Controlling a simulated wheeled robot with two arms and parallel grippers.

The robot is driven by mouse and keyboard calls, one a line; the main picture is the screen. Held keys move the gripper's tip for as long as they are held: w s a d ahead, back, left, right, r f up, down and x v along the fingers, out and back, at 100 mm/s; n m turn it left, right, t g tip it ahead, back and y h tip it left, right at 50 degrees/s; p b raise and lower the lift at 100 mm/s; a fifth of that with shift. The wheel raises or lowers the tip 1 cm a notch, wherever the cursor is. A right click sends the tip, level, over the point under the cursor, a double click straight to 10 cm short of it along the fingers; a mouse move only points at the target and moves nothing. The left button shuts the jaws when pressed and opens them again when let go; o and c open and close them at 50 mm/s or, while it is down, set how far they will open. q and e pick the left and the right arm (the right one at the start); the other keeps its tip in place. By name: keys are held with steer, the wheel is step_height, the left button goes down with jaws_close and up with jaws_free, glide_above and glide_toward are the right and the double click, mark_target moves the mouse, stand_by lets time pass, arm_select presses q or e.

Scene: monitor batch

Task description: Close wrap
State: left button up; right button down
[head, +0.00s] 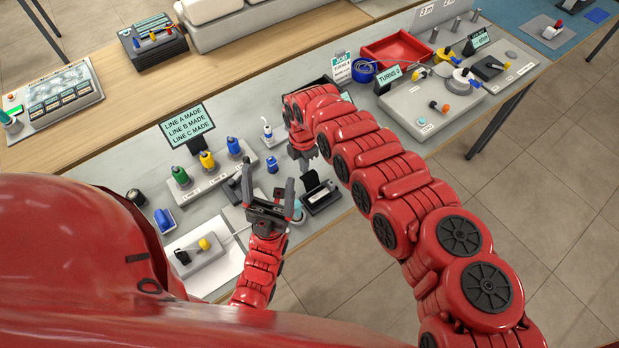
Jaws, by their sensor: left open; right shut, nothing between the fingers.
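My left gripper (275,203) is open and empty, with its fingers pointing up the picture, over the near part of the grey bench. My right gripper (306,165) is shut and empty, pointing down over the bench near a small black device (322,195). A grey block (405,113) at the right carries a white round part with yellow pieces (462,83) and an orange-and-black piece (438,106). I cannot tell which thing is the wrap.
A sign (187,128) reads lines A, B and C made. A red tray (398,50) sits at the back right. A plate with a yellow knob (204,245) lies left of my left gripper.

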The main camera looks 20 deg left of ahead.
steer(key=shift+s+d+r+p, duration=0.3)
steer(key=shift+p, duration=0.3)
steer(key=shift+d, duration=0.1)
steer(key=shift+f, duration=0.15)
steer(key=shift+s+d+r+p, duration=0.2)
steer(key=shift+r+p, duration=0.25)
steer(key=shift+p, duration=0.45)
steer(key=shift+d, duration=0.15)
steer(key=shift+s+f, duration=0.1)
